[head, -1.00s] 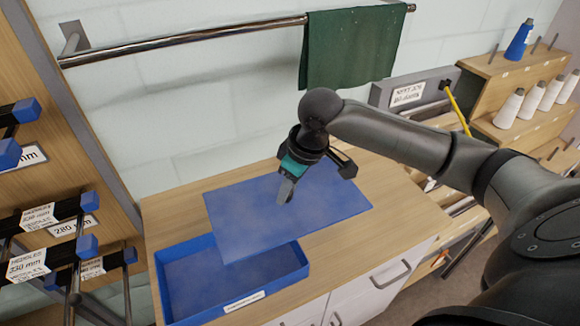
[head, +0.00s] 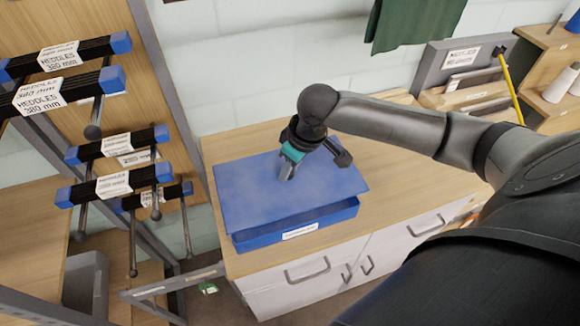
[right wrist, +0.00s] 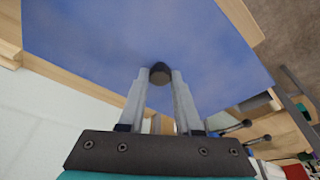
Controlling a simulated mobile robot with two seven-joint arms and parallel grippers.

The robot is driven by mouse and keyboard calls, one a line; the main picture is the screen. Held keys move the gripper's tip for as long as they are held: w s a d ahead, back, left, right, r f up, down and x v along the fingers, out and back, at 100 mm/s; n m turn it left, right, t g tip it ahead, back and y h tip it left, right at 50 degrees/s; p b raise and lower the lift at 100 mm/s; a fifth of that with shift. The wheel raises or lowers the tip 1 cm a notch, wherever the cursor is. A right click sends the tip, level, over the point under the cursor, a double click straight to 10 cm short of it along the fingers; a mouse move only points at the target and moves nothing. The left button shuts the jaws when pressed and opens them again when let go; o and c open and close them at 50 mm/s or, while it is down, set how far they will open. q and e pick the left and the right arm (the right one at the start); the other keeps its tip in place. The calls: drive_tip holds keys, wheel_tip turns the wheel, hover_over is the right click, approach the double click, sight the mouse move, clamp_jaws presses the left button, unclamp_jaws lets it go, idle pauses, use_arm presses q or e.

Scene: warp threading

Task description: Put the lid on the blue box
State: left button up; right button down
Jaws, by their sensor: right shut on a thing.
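The blue lid (head: 245,190) is a flat rectangular panel. It lies over the blue box (head: 262,240), shifted to the back and left. The box's labelled front wall and a strip of its inside at the front right still show. I cannot tell whether the lid touches the rim. My right gripper (head: 286,173) is above the middle of the lid. In the right wrist view its fingers (right wrist: 160,85) are shut on a dark round knob (right wrist: 160,71) on the lid (right wrist: 95,45). My left gripper is not in view.
The box stands on a wooden cabinet top (head: 238,262) with white drawers below. A rack of needle bars (head: 110,185) stands at the left. A green cloth (head: 415,22) hangs behind. A grey holder (head: 462,60) stands at the back right. The wooden top right of the box is clear.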

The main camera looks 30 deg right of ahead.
sight(292, 180)
drive_tip(key=shift+f+b, duration=1.45)
drive_tip(key=shift+b, duration=0.2)
drive_tip(key=shift+f, duration=1.05)
drive_tip(key=shift+w, duration=0.1)
drive_tip(key=shift+f+p, duration=0.4)
drive_tip(key=shift+p, duration=0.85)
drive_tip(key=shift+c, duration=0.2)
unclamp_jaws()
idle(0.6)
